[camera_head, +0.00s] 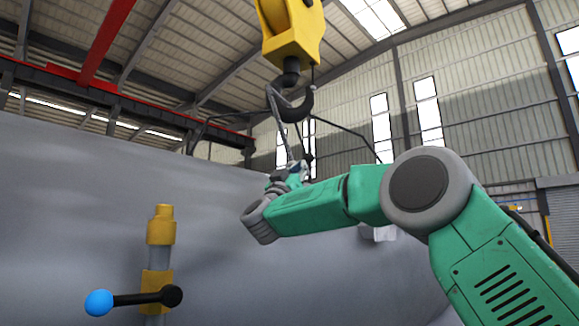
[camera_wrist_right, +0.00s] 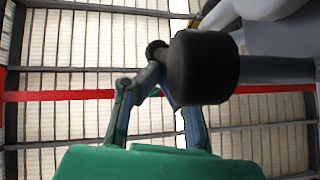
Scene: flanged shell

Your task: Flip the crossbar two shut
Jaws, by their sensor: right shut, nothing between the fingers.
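A crossbar (camera_head: 137,299) with a blue ball at its left end and a black knob at its right lies nearly level across a yellow-and-grey upright post at the lower left of the head view. I cannot tell whether this is crossbar two. My right gripper (camera_head: 293,170) is at the middle of the head view, up and to the right of that bar and well apart from it. In the wrist view my right gripper (camera_wrist_right: 158,52) is shut with nothing held. A black cylindrical end (camera_wrist_right: 205,67) overlaps its fingers there; I cannot tell whether they touch. My left gripper is out of view.
The large grey shell (camera_head: 75,200) fills the left and middle of the head view. A yellow crane block (camera_head: 292,35) with a dark hook (camera_head: 297,107) hangs above my right gripper, with slings running down from it. A red beam (camera_head: 105,38) crosses the roof.

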